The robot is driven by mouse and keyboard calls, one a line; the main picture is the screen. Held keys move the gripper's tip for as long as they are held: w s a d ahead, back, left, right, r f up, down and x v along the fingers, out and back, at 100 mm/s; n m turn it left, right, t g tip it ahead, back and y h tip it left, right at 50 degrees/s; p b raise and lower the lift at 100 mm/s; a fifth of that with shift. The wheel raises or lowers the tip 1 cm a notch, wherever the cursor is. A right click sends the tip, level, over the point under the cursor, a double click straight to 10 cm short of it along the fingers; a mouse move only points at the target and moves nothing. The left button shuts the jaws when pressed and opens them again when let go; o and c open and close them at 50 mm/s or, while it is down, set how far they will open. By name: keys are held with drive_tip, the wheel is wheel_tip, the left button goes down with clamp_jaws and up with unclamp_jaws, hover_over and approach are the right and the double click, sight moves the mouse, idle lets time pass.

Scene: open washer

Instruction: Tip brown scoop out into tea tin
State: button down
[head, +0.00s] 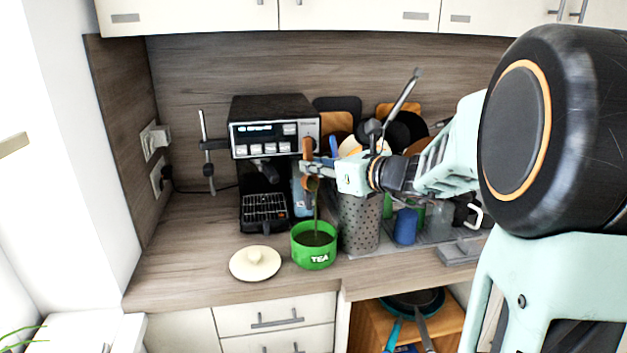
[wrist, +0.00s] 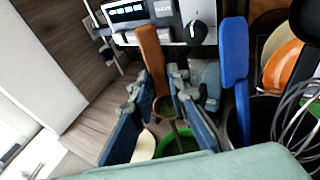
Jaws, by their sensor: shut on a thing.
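The brown scoop (head: 308,149) is in my gripper (head: 306,170), handle pointing up and bowl low, steeply tilted. It also shows in the wrist view (wrist: 151,50), where my gripper's blue fingers (wrist: 160,98) close around it. The green tea tin (head: 314,257), marked TEA, stands open and upright on the counter, directly below the scoop and apart from it. A thin dark greenish streak runs from the scoop's bowl down into the tin in both views. Dark contents show inside the tin. Its rim shows in the wrist view (wrist: 205,155), partly hidden by a finger.
A cream lid (head: 255,264) lies left of the tin. A coffee machine (head: 270,140) stands behind. A perforated grey utensil holder (head: 359,222) stands close on the tin's right, with a blue cup (head: 405,227) beyond. Bare counter (head: 185,262) lies at the left.

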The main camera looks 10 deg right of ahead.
drive_tip(key=shift+s+d+f+t+y+b, duration=0.55)
drive_tip(key=shift+t+b, duration=0.8)
drive_tip(key=shift+b, duration=2.75)
drive_tip(key=shift+s+d+f+t+y+b, duration=0.25)
drive_tip(key=shift+s+t+y+b, duration=0.7)
drive_tip(key=shift+b, duration=3.2)
drive_tip(key=shift+s+d+f+t+y+b, duration=0.3)
drive_tip(key=shift+f+t+y+b, duration=0.4)
drive_tip(key=shift+t+b, duration=2.25)
drive_tip(key=shift+r+g+b, duration=0.25)
drive_tip(key=shift+g+b, duration=0.85)
drive_tip(key=shift+g, duration=0.05)
